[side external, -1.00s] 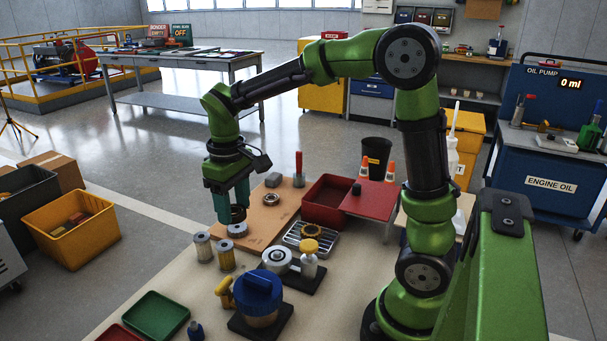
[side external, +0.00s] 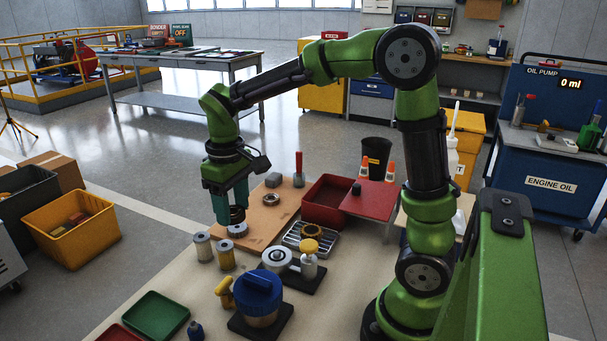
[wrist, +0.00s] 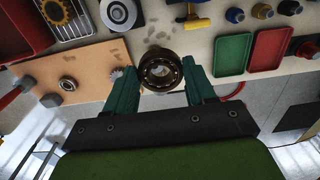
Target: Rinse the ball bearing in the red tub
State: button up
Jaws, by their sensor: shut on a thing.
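My gripper (side external: 228,207) points down above the left part of the work mat, with its teal fingers shut on a ball bearing (wrist: 160,70). The bearing is a dark ring with a brassy inside, held between the fingertips; it also shows in the side view (side external: 237,214). The red tub (side external: 323,205) stands to the right of my gripper, beyond the brown board, and I cannot see what is in it. In the wrist view its red wall (wrist: 24,30) is at the upper left. A second ring-shaped part (side external: 271,200) lies on the brown board (side external: 262,221).
A small gear (side external: 237,230) sits just below the held bearing. Two metal cans (side external: 203,247) stand in front. A wire rack (side external: 305,237), a blue-lidded pot (side external: 259,295) and a green tray (side external: 155,315) are nearby. A red-handled tool (side external: 299,172) stands upright behind.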

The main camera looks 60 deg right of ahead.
jog(key=shift+d, duration=0.2)
jog(key=shift+a, duration=0.3)
dwell(0.3)
jog(key=shift+d, duration=0.3)
dwell(0.3)
jog(key=shift+a, duration=0.3)
dwell(1.5)
jog(key=shift+d, duration=0.3)
dwell(0.4)
notch_tip(320, 180, up, 9)
jog(key=shift+f, duration=0.2)
dwell(1.0)
dwell(2.0)
jog(key=shift+r, duration=2)
